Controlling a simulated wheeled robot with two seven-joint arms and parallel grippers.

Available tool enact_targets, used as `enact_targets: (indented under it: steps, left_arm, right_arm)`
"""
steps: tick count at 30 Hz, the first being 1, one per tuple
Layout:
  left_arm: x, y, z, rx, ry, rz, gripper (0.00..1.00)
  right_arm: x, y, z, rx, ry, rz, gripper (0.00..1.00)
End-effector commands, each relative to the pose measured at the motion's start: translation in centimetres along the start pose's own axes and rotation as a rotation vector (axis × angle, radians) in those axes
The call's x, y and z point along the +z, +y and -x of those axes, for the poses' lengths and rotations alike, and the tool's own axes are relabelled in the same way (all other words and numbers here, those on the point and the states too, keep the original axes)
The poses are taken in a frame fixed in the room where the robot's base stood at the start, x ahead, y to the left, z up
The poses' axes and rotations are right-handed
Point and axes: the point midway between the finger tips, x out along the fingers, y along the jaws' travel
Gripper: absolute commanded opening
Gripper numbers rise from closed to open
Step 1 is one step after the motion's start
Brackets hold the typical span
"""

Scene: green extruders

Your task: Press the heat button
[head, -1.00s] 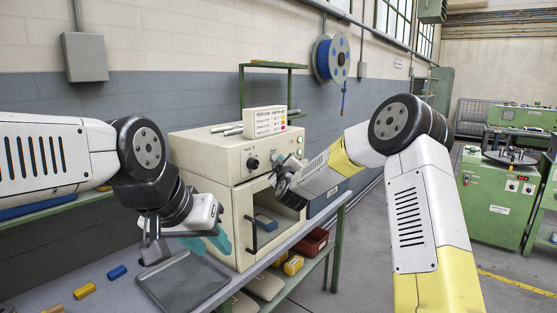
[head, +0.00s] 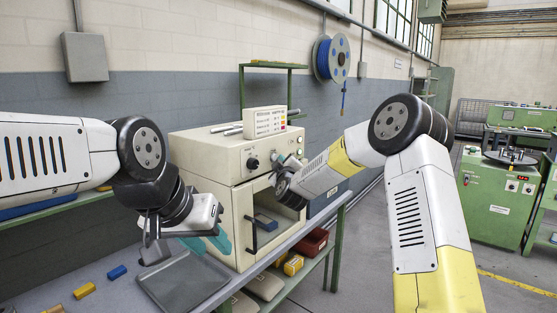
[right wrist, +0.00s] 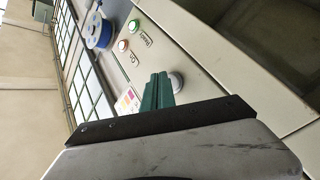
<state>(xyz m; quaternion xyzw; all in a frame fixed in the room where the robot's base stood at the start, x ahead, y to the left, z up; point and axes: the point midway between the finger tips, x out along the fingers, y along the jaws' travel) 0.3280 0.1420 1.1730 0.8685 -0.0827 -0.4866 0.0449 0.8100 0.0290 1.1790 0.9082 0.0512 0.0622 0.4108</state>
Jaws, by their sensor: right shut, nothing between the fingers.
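The cream oven (head: 205,152) stands on the bench with its control panel facing me. The panel carries a black knob (head: 252,163). In the right wrist view, a pale round button (right wrist: 178,82) sits on the panel, beside a lit green lamp (right wrist: 122,45) and an orange-red lamp (right wrist: 133,27). In the head view my wrist hides that area. My left gripper (head: 208,243) hangs over the bench left of the oven.
A grey tray (head: 183,287) lies on the bench below my left gripper, with blue (head: 117,272) and yellow (head: 84,290) blocks beside it.

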Motion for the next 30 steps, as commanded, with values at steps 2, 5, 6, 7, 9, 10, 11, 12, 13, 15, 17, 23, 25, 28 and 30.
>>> enact_targets:
  steps: [2, 5, 6, 7, 9, 10, 11, 12, 13, 15, 17, 23, 25, 28, 30]
  left_arm:
    - [0.0, 0.0, 0.0, 0.0, 0.0, 0.0, 0.36]
    - [0.0, 0.0, 0.0, 0.0, 0.0, 0.0, 0.36]
    - [0.0, 0.0, 0.0, 0.0, 0.0, 0.0, 0.36]
    - [0.0, 0.0, 0.0, 0.0, 0.0, 0.0, 0.36]
    - [0.0, 0.0, 0.0, 0.0, 0.0, 0.0, 0.36]
    - [0.0, 0.0, 0.0, 0.0, 0.0, 0.0, 0.36]
    - [0.0, 0.0, 0.0, 0.0, 0.0, 0.0, 0.36]
    - [0.0, 0.0, 0.0, 0.0, 0.0, 0.0, 0.36]
    - [0.0, 0.0, 0.0, 0.0, 0.0, 0.0, 0.36]
    - [0.0, 0.0, 0.0, 0.0, 0.0, 0.0, 0.36]
    - [0.0, 0.0, 0.0, 0.0, 0.0, 0.0, 0.36]
    - [0.0, 0.0, 0.0, 0.0, 0.0, 0.0, 0.36]
    - [0.0, 0.0, 0.0, 0.0, 0.0, 0.0, 0.36]
    - [0.0, 0.0, 0.0, 0.0, 0.0, 0.0, 0.36]
    - [0.0, 0.0, 0.0, 0.0, 0.0, 0.0, 0.36]
  right_arm:
    - [0.0, 0.0, 0.0, 0.0, 0.0, 0.0, 0.0]
    - [0.0, 0.0, 0.0, 0.0, 0.0, 0.0, 0.0]
    - [0.0, 0.0, 0.0, 0.0, 0.0, 0.0, 0.0]
    - [0.0, 0.0, 0.0, 0.0, 0.0, 0.0, 0.0]
    - [0.0, 0.0, 0.0, 0.0, 0.0, 0.0, 0.0]
    - [0.0, 0.0, 0.0, 0.0, 0.0, 0.0, 0.0]
    - [-0.01, -0.01, 0.0, 0.0, 0.0, 0.0, 0.0]
    - [-0.03, -0.03, -0.02, 0.0, 0.0, 0.0, 0.0]
    - [-0.07, -0.06, -0.05, 0.0, 0.0, 0.0, 0.0]
    - [-0.21, -0.18, -0.17, -0.001, 0.001, 0.0, 0.0]
    - [-0.35, -0.3, -0.32, -0.001, 0.001, 0.0, 0.0]
    - [-0.51, -0.43, -0.64, 0.001, 0.0, 0.0, 0.0]
    - [-0.51, -0.43, -0.63, 0.0, 0.0, -0.001, 0.0]
    - [-0.52, -0.43, -0.63, 0.0, 0.001, 0.0, 0.0]
    - [-0.53, -0.42, -0.61, 0.0, 0.001, 0.0, 0.0]
